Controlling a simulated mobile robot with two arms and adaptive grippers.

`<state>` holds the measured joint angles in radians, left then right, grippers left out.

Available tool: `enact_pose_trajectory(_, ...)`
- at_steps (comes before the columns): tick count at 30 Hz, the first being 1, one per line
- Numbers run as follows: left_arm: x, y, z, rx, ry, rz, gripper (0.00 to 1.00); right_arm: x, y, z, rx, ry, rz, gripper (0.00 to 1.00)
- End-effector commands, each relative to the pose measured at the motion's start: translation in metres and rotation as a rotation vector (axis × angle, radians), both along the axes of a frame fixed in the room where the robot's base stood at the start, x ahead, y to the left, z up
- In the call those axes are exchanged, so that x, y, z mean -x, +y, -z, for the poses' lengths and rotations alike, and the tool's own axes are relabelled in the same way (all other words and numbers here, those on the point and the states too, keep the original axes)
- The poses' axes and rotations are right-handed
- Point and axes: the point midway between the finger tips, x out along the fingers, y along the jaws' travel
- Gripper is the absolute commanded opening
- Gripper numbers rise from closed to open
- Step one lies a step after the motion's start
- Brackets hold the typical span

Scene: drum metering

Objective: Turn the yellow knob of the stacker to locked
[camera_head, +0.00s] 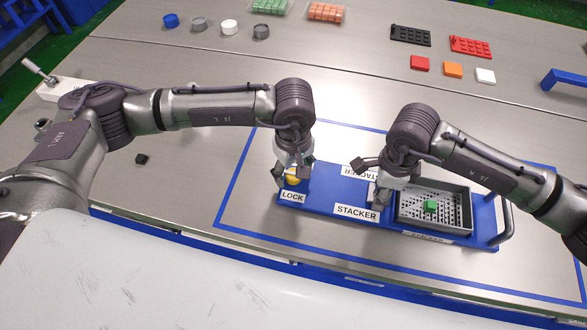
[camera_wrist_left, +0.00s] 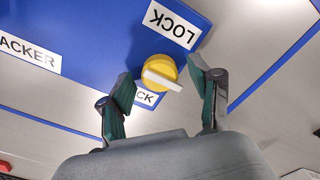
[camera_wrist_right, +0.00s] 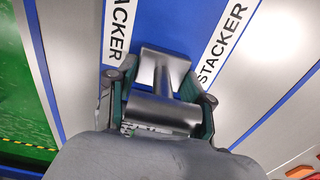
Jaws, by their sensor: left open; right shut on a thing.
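The blue stacker (camera_head: 325,200) lies on the table inside a blue tape outline. Its yellow knob (camera_head: 293,181) is at the left end near a LOCK label (camera_head: 292,197). In the left wrist view the knob (camera_wrist_left: 160,73) has a white bar lying slightly aslant across it. My left gripper (camera_head: 291,174) is open over the knob, a finger on either side, with a visible gap at least on the right. My right gripper (camera_head: 377,187) is shut on the stacker's grey metal handle (camera_wrist_right: 163,110), a cylinder on a stem between two STACKER labels. The knob's underside is hidden.
A grey perforated tray (camera_head: 462,212) with a green block (camera_head: 430,206) sits on the stacker's right part, beside a grey end handle (camera_head: 507,220). A small dark cube (camera_head: 142,159) lies to the left. Caps, coloured blocks and trays stand at the back. The table between is clear.

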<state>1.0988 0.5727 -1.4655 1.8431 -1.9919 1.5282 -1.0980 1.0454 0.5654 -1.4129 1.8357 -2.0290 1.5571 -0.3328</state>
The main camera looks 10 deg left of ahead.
Motion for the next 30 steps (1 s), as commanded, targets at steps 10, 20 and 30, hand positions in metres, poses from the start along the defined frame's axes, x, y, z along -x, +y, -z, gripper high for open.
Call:
enact_pose_trajectory(10,-0.0001,-0.0001,0.0004,0.000,0.000,0.000,0.46,-0.0010,0.0000,-0.0009,-0.001,-0.003,0.001,0.00)
enact_pose_trajectory(20,-0.0001,-0.0003,0.0001,0.001,-0.001,-0.001,0.03,-0.0011,0.0000,-0.0009,-0.001,-0.003,0.001,0.00)
enact_pose_trajectory(30,-0.0001,-0.0005,0.0000,0.001,0.000,-0.083,0.03,-0.0011,0.0001,-0.0009,-0.001,-0.003,0.001,0.00)
